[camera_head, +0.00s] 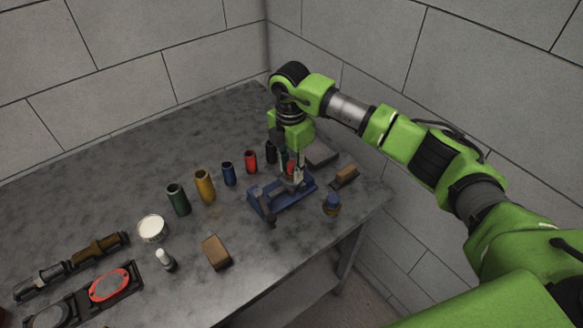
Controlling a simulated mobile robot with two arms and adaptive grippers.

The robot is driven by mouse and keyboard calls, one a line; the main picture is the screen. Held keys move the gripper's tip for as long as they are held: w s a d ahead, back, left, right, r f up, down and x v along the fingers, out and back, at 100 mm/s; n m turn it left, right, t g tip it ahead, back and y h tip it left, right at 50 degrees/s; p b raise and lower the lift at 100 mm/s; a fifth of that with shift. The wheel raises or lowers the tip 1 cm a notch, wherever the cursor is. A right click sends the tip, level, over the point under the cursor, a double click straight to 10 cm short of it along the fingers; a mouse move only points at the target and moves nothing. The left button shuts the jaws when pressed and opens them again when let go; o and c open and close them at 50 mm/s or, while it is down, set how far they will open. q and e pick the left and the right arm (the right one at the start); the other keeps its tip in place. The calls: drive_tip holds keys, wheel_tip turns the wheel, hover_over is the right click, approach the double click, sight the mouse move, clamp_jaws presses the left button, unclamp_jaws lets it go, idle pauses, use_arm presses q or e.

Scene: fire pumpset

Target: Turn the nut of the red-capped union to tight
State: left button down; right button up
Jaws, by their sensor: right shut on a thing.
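The red-capped union (291,168) stands upright over a blue vise (282,196) near the right end of the table. Only a little of its red part shows, because the fingers are in front of it. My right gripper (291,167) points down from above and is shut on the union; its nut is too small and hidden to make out. My right arm comes in from the right. My left gripper is not in view.
On the grey table (120,185) stand green (179,200), yellow (204,187), blue (228,174) and red (250,162) cylinders. Walls close in behind and right.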

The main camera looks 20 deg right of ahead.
drive_tip(key=shift+r+m, duration=0.1)
drive_tip(key=shift+m, duration=0.3)
drive_tip(key=shift+w, duration=0.1)
drive_tip(key=o, duration=1.1)
wheel_tip(320, 180, up, 12)
